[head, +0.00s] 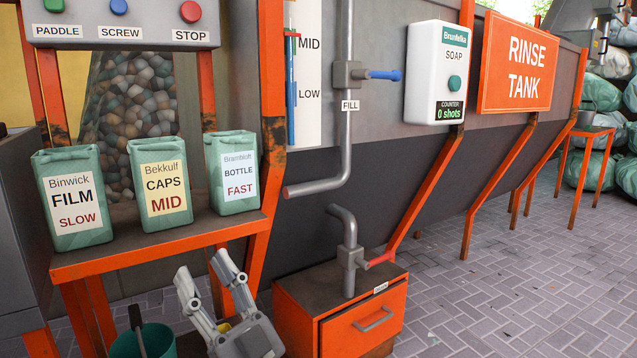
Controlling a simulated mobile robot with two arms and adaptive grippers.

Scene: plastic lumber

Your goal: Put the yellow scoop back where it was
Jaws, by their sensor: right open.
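My right gripper (203,265) is at the bottom, left of the orange drawer box, with its two grey fingers spread apart and pointing up. A small yellow patch (224,327) shows low between the fingers. It may be part of the yellow scoop, but the gripper hides most of it, and I cannot tell whether they touch. No whole scoop is in view. A green bucket (158,341) with a dark stick (137,326) in it stands left of the gripper, cut off by the bottom edge. My left gripper is not in view.
The orange drawer box (362,332) stands under a pipe with a red lever (379,260).

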